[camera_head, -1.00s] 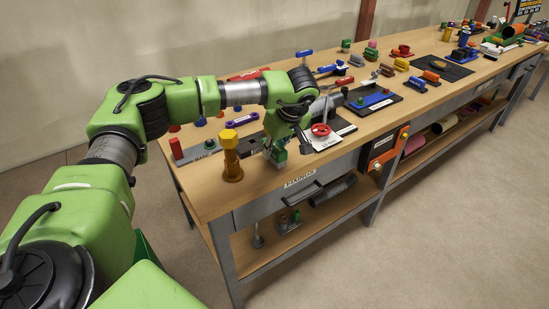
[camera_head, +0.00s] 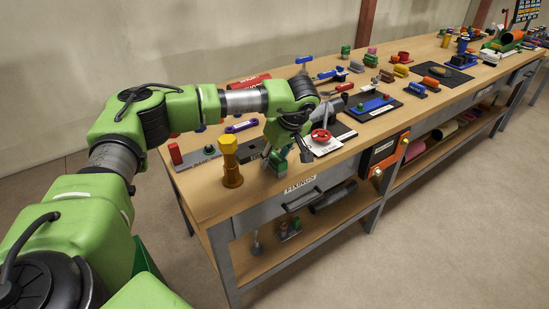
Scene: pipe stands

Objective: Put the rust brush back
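My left arm reaches over the near end of the workbench, and its gripper (camera_head: 288,150) points down near the front edge. Its fingers are small and partly hidden by my wrist, so I cannot tell if they are open or hold anything. A green block (camera_head: 278,163) shows just below the gripper; I cannot tell if they touch. I cannot make out the rust brush for sure among the small tools. My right gripper is not in view.
A yellow post with a hexagonal top (camera_head: 230,160) stands left of my gripper. A red handwheel (camera_head: 320,135) is close on its right.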

